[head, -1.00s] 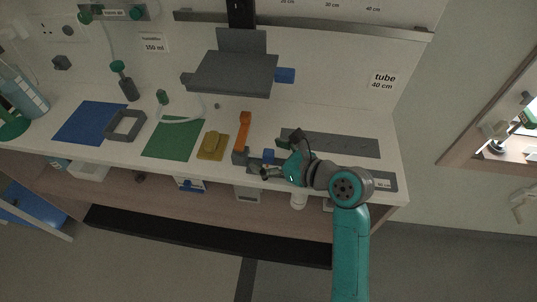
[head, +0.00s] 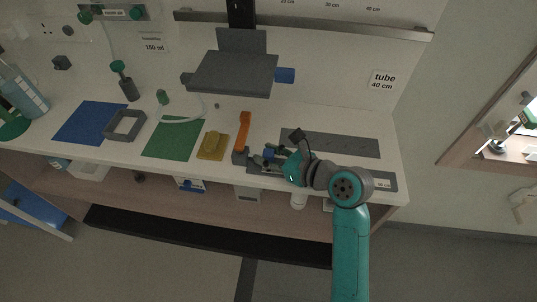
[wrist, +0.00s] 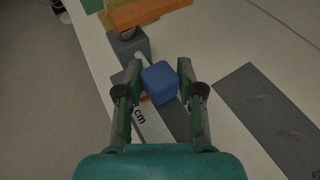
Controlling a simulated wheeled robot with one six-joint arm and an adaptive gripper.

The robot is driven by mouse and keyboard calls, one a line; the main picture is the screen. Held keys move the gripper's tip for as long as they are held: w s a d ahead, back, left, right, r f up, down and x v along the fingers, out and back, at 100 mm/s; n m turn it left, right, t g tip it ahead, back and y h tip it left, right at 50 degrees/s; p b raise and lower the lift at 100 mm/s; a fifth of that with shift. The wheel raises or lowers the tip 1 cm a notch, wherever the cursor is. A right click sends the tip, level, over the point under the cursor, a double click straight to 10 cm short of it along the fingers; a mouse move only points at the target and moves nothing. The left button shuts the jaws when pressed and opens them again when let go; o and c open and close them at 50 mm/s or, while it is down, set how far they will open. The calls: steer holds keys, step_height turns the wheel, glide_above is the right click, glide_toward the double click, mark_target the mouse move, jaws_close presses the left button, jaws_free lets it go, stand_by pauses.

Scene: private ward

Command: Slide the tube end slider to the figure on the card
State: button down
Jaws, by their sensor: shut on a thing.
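The blue tube end slider (head: 268,154) sits on the dark grey track (head: 325,174) near its left end, close to a grey end block (head: 240,156). My gripper (head: 272,154) is shut on the slider. In the wrist view the blue slider (wrist: 160,83) is between the two fingers of my gripper (wrist: 160,75), and its underside is hidden. The card (head: 382,80) on the back wall at the right reads "tube 40 cm". A label ending in "cm" (wrist: 139,115) lies just below the slider in the wrist view.
An orange lever-like piece (head: 243,131) and a yellow block (head: 211,145) stand left of the track. A grey panel (head: 330,144) with faint marks lies behind it.

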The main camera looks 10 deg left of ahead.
steer(key=shift+s+d, duration=0.1)
steer(key=shift+d, duration=5.1)
steer(key=shift+s+d, duration=0.2)
steer(key=shift+d, duration=4.65)
steer(key=c, duration=1.1)
jaws_free()
steer(key=o, duration=0.7)
steer(key=shift+a, duration=0.1)
